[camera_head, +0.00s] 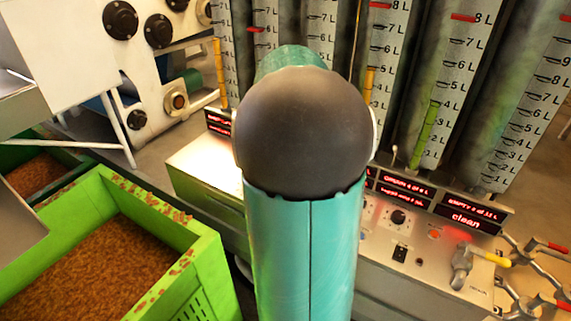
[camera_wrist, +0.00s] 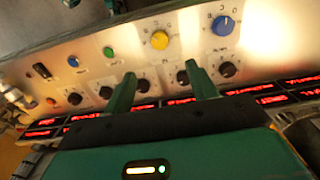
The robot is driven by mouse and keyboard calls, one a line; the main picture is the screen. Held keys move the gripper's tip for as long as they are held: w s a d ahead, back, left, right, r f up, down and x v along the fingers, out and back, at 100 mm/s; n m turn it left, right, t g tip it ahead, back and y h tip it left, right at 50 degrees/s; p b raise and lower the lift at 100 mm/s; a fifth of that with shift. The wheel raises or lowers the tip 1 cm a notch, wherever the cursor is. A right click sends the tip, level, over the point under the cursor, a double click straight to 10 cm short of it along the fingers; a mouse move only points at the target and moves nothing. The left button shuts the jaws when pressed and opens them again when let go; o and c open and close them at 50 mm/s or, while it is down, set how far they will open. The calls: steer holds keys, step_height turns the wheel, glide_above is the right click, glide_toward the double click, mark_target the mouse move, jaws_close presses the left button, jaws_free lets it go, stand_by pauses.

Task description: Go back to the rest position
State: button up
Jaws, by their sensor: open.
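My gripper (camera_wrist: 162,90) shows in the wrist view with two green fingers spread apart and nothing between them. It is open in front of a control panel (camera_wrist: 120,50) with knobs and red lit displays. Whether the fingertips touch the panel is hard to tell; they overlap the row of black knobs (camera_wrist: 142,86) in the picture. In the head view my own teal arm with its dark round joint fills the middle, and it hides my gripper and part of the panel behind it.
A green crate (camera_head: 212,270) of brown material stands at the left. Upright gauges (camera_head: 440,90) marked in litres line the back. A metal console (camera_head: 420,255) with displays, a switch and a yellow-handled valve (camera_head: 497,260) is at the right. Red-handled valves (camera_head: 555,300) stick out at the lower right.

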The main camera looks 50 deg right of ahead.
stand_by(0.4)
steer(key=w+a+r+n+t, duration=0.1)
steer(key=a+r+n, duration=0.1)
steer(key=a, duration=0.4)
steer(key=w+a+r+n, duration=0.1)
steer(key=a+n, duration=0.2)
steer(key=a, duration=0.3)
steer(key=w+a+r+n+t, duration=0.1)
steer(key=w+a+r+n, duration=0.1)
steer(key=a, duration=0.4)
steer(key=s+a+n+t, duration=0.1)
steer(key=s+a+n, duration=0.2)
steer(key=a, duration=0.6)
steer(key=s+a+n+t, duration=0.2)
steer(key=s+a+n, duration=0.2)
steer(key=a+n, duration=0.3)
steer(key=a, duration=0.2)
steer(key=shift+a+r+t, duration=0.25)
steer(key=shift+a+t, duration=0.05)
steer(key=c, duration=0.5)
steer(key=shift+d, duration=0.15)
steer(key=shift+d, duration=0.1)
